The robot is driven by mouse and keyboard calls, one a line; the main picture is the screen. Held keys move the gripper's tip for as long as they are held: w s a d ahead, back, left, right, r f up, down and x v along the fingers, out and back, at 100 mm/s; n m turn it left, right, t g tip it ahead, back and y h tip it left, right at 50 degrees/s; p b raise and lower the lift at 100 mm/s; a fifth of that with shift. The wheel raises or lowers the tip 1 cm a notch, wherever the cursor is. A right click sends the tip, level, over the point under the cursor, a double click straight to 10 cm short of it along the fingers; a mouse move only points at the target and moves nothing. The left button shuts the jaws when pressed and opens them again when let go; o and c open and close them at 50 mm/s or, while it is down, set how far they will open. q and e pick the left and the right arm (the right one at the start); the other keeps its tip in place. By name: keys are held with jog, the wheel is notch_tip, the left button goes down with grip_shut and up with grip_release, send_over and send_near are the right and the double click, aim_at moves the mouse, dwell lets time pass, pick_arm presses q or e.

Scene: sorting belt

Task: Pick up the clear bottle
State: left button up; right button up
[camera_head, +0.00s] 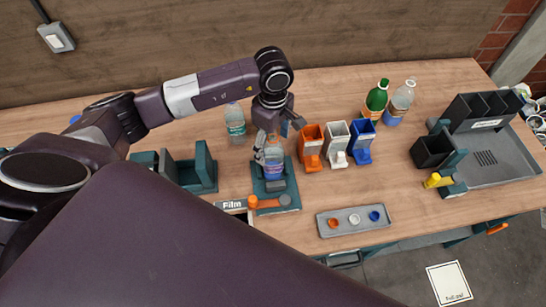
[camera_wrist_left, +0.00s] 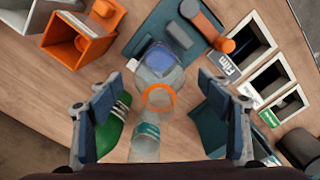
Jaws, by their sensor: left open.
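A clear bottle (camera_head: 274,163) with a blue lower part stands upright on a teal fixture (camera_head: 290,190) in the head view. My left gripper (camera_head: 273,143) is over its top, fingers pointing down. In the left wrist view the bottle (camera_wrist_left: 160,68), with an orange ring at its neck, lies between the spread, open fingers (camera_wrist_left: 160,88). I see no contact. Another clear bottle (camera_head: 235,124) with a teal label stands behind to the left. A green bottle (camera_head: 376,98) and a clear one (camera_head: 401,100) stand at the back right. My right gripper is not in view.
Orange (camera_head: 311,143), white (camera_head: 337,140) and blue (camera_head: 362,138) bins stand close right of the gripper. A grey tray (camera_head: 345,229) with caps lies in front. A black container (camera_head: 433,151) and a large grey tray (camera_head: 500,165) are at right. A "Film" label (camera_head: 232,205) is near the front.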

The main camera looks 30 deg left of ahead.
pick_arm(q)
jog(key=shift+f, duration=1.2)
jog(key=shift+w, duration=0.1)
jog(key=c, duration=1.7)
